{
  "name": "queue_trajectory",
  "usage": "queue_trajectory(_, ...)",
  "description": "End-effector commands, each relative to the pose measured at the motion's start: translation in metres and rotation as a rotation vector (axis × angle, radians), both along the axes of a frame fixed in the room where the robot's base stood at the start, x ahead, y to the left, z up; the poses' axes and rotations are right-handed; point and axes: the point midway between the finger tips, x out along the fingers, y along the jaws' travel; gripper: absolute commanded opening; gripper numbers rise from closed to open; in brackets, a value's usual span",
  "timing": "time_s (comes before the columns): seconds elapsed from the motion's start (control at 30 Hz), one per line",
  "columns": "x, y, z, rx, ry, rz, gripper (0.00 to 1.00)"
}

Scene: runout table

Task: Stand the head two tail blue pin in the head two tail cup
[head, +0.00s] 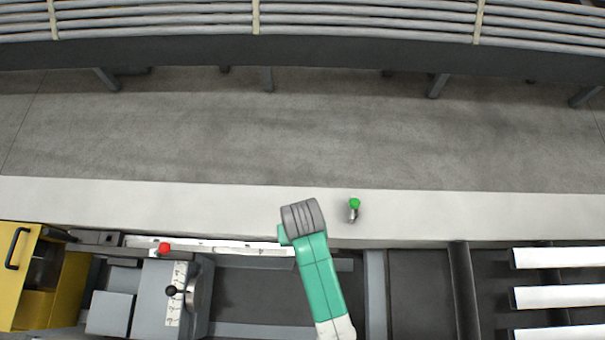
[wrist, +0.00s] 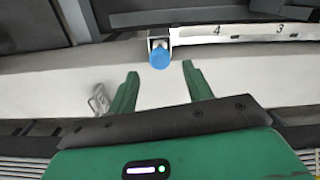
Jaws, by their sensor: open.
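A blue-topped pin (wrist: 160,58) shows in the wrist view, seen from above, at a small white bracket at the end of a numbered rail (wrist: 235,34). My gripper (wrist: 165,80) is open; its two green fingers lie to either side of and short of the blue top, apart from it. In the head view my arm's dark grey wrist part (head: 303,217) hides the blue pin, and my fingers do not show there. I cannot pick out the head two tail cup with certainty.
A green-topped metal piece (head: 354,208) stands on the pale ledge (head: 430,217) right of my arm. A red knob (head: 164,247) and a black-knobbed lever (head: 172,291) are at left, beside a yellow cabinet (head: 22,275). White rollers (head: 555,257) lie at lower right. The ledge's right part is clear.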

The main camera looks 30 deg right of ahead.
Motion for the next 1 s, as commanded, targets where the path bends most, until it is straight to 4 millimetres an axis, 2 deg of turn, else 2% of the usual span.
queue_trajectory(0.03,0.001,0.000,0.013,0.000,-0.003,0.000,0.50)
queue_trajectory(0.1,0.001,0.000,0.026,-0.001,-0.002,0.000,0.50)
queue_trajectory(0.23,0.000,0.000,0.041,0.000,-0.001,0.000,0.50)
queue_trajectory(0.63,0.001,0.000,0.046,-0.001,-0.003,0.000,0.50)
queue_trajectory(0.67,0.004,0.000,0.049,-0.004,-0.015,0.003,0.50)
queue_trajectory(0.73,0.026,-0.001,0.067,-0.026,-0.098,0.021,0.50)
queue_trajectory(0.77,0.042,-0.001,0.082,-0.043,-0.162,0.034,0.50)
queue_trajectory(0.87,0.110,0.004,0.165,-0.123,-0.475,0.097,0.50)
queue_trajectory(0.9,0.135,0.008,0.209,-0.158,-0.618,0.126,0.50)
queue_trajectory(0.97,0.164,0.018,0.276,-0.208,-0.828,0.163,0.50)
queue_trajectory(1.0,0.176,0.026,0.323,-0.240,-0.967,0.186,0.50)
